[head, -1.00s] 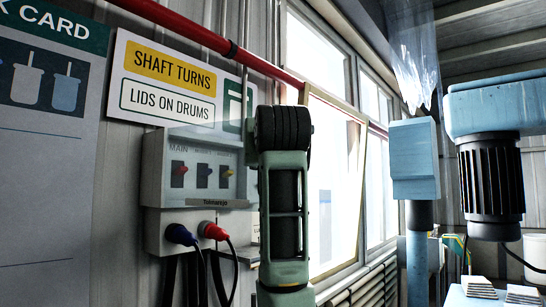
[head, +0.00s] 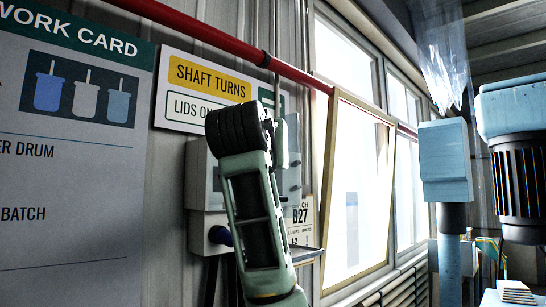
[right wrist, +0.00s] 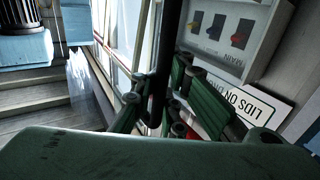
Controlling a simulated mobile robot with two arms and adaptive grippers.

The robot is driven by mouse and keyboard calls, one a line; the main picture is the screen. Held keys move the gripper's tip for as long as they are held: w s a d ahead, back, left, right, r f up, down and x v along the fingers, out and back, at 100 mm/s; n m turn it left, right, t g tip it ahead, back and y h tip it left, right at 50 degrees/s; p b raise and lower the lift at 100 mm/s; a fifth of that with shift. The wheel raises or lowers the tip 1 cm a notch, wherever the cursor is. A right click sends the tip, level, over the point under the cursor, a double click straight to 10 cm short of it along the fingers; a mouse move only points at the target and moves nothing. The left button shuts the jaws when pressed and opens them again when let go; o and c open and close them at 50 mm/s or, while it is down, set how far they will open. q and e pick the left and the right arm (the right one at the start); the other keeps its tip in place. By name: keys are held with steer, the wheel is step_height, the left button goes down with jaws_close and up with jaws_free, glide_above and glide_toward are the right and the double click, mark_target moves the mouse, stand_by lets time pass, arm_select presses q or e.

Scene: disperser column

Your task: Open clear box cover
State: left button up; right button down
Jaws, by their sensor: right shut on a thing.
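The grey switch box (head: 205,185) is on the wall, largely hidden behind my right arm in the head view. In the right wrist view the box (right wrist: 250,50) appears upside down, its coloured switches showing. A see-through panel, the clear cover (head: 293,165), stands out at the box's right side, swung away from the front. My right gripper (right wrist: 160,97) is shut on a dark edge in the wrist view, apparently the cover's edge. In the head view only a little of this gripper (head: 281,140) shows beside my arm. My left gripper is not in view.
A sign (head: 180,95) and work card (head: 70,180) hang to the left. A red pipe (head: 210,30) runs above. A tilted window (head: 355,185) and blue disperser column (head: 447,160) stand right.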

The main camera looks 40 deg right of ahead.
steer(key=shift+f, duration=0.15)
steer(key=c, duration=2.2)
jaws_free()
steer(key=shift+d, duration=0.1)
steer(key=o, duration=0.4)
steer(key=shift+s, duration=0.3)
steer(key=shift+w, duration=0.1)
steer(key=v, duration=1.2)
